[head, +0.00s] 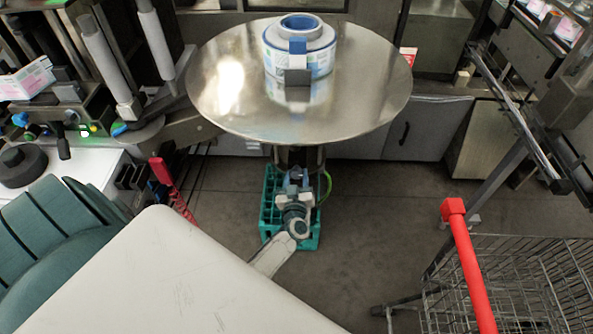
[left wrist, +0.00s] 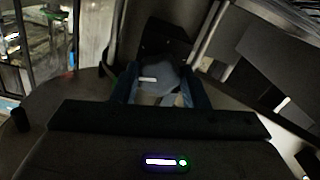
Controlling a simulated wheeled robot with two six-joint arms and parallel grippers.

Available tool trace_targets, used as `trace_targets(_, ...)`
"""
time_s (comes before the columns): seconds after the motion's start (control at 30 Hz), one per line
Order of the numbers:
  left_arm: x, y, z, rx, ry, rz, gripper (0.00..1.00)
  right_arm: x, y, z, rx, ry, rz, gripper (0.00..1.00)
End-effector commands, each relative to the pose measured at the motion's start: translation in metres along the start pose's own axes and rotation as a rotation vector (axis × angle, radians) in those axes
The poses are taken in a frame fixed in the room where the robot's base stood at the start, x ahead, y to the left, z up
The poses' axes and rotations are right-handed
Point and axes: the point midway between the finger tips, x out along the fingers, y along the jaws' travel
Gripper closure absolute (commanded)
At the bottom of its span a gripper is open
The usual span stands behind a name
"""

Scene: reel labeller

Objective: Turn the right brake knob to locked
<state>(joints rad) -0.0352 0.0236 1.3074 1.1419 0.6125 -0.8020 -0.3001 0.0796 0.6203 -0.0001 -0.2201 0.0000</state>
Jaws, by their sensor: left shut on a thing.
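A round dark grey knob (left wrist: 165,78) with a short white mark shows in the left wrist view. The mark lies nearly level in that picture. My left gripper (head: 297,176) is shut on the knob, with one bluish finger on each side. In the head view this gripper is below the round metal turntable (head: 235,112), in front of its post, and the knob cannot be made out there. No lock label is readable on the knob. My right gripper is not in view.
A white and blue reel (head: 300,62) stands on the turntable. A teal crate (head: 268,222) is on the floor under my left wrist. A wire cart (head: 520,280) with a red handle is at the right. Floor between crate and cart is clear.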

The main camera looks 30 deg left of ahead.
Motion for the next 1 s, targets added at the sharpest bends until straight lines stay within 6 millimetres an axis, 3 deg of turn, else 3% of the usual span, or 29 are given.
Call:
trace_targets(0.03, 0.0, 0.002, -0.007, 0.046, -0.003, -0.001, 0.82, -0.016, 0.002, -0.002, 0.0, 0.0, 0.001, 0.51)
trace_targets(0.4, 0.0, 0.002, -0.005, 0.399, -0.002, 0.0, 0.82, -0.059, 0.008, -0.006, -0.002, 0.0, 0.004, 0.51)
trace_targets(0.7, 0.0, 0.001, -0.004, 0.682, -0.002, 0.0, 0.82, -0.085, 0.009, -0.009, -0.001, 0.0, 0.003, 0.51)
trace_targets(1.0, 0.0, 0.001, -0.002, 0.967, 0.0, 0.0, 0.82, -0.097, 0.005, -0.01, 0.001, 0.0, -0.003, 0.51)
